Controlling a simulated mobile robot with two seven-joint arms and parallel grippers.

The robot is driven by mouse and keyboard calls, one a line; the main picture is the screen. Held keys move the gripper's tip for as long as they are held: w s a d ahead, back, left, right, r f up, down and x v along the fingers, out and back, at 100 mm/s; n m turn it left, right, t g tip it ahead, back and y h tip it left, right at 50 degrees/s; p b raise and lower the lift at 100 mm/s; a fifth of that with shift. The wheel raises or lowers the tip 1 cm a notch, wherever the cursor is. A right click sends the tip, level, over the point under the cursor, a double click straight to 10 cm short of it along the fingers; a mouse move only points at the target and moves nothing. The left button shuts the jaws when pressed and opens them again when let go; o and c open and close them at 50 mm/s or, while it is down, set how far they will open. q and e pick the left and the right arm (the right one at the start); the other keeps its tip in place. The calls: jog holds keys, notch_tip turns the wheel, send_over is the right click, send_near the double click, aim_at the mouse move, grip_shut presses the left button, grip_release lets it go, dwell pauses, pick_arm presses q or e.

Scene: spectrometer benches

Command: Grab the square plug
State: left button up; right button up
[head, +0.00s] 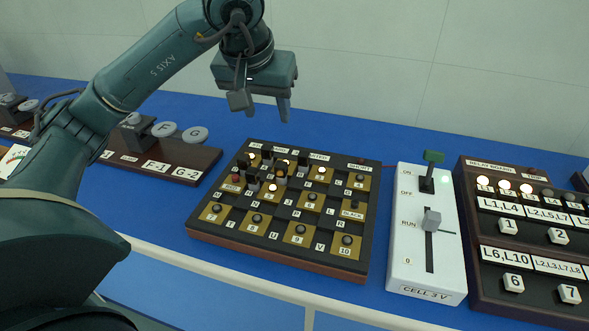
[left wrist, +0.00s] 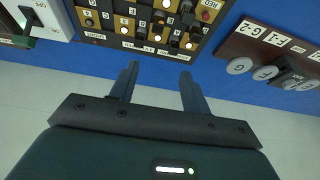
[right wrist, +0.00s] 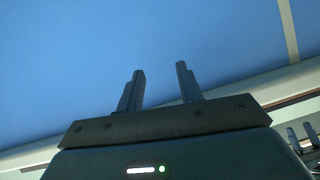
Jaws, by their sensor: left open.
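A dark board (head: 300,252) with tan and black squares lies on the blue bench. Several dark, blocky plugs (head: 268,152) stand among glowing round lamps in its back left part; I cannot tell which one is the square plug. Small dark round knobs sit on other squares. My left gripper (head: 262,105) is open and empty, above and behind the board's back edge. In the left wrist view its fingers (left wrist: 160,72) are apart, with the board at the top of the picture. My right gripper (right wrist: 160,72) is open and empty, and no plug shows in its view.
A white lever box (head: 410,265) labelled CELL 3 V stands right of the board, its green-topped lever upright. A relay panel (head: 480,240) is farther right. A brown panel (head: 190,168) with grey discs is at the left. Blue bench shows between them.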

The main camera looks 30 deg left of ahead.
aim_at(280, 165)
pick_arm(q)
jog(key=b+x, duration=0.1)
jog(key=x, duration=0.2)
jog(key=s+x, duration=0.1)
jog(key=x, duration=0.3)
jog(key=s+d+f+b+x, duration=0.1)
jog(key=x, duration=0.3)
jog(key=shift+s+d+f+b, duration=0.1)
jog(key=shift+f+b, duration=0.05)
jog(key=shift+b, duration=0.2)
jog(key=x, duration=0.4)
jog(key=shift+w+f, duration=0.35)
pick_arm(e)
jog(key=shift+s+f+m+t, duration=0.3)
jog(key=shift+s+f+t, duration=0.1)
jog(key=shift+f+t, duration=0.1)
pick_arm(q)
jog(key=shift+c, duration=0.2)
grip_shut()
